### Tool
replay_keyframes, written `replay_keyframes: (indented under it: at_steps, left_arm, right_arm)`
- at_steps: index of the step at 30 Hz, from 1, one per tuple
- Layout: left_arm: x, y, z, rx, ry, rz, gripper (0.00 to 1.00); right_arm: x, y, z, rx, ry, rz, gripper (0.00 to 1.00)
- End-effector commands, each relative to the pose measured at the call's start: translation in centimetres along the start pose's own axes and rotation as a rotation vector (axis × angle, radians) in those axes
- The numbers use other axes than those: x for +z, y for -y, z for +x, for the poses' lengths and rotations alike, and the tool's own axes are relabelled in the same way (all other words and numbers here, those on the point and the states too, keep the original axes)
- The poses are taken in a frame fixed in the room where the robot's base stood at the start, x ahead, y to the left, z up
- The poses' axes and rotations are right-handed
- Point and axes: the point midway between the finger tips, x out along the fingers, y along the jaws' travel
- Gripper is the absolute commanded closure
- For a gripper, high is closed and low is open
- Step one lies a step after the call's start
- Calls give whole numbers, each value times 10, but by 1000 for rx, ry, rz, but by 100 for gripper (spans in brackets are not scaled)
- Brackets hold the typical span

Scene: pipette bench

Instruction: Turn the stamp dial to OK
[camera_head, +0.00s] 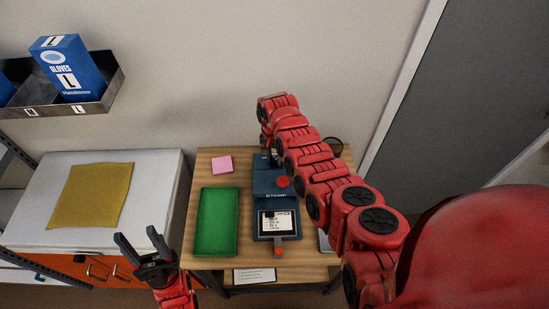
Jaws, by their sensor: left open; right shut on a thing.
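The dark blue stamp machine (268,181) stands on the wooden table, with a "STAMP" label, a round red knob (282,182) on top and a white printed card (276,221) at its front. My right arm reaches over it from the right. My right gripper (270,156) points down at the back of the stamp machine and is shut on a small part there, apparently the dial. The dial and its markings are hidden by the gripper and arm, so its setting cannot be read. My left gripper (140,248) is open and empty, left of the table.
A green tray (216,222) lies left of the stamp machine, with a pink note pad (222,164) behind it. A dark round mesh holder (333,146) stands at the back right. A white cabinet (150,205) with a yellow cloth (92,195) is at left, below a shelf bin with a glove box (67,68).

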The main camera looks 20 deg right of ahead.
Motion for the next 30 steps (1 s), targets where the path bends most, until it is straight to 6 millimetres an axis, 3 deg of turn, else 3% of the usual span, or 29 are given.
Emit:
replay_keyframes:
  at_steps: [11, 30]
  left_arm:
    - [1, 0, -4, 0, 0, 0, 46]
    - [5, -2, -31, 0, 0, 0, 46]
  right_arm:
    - [0, 0, 1, 0, -4, -87, 100]
    - [1, 1, 3, -1, -27, -649, 100]
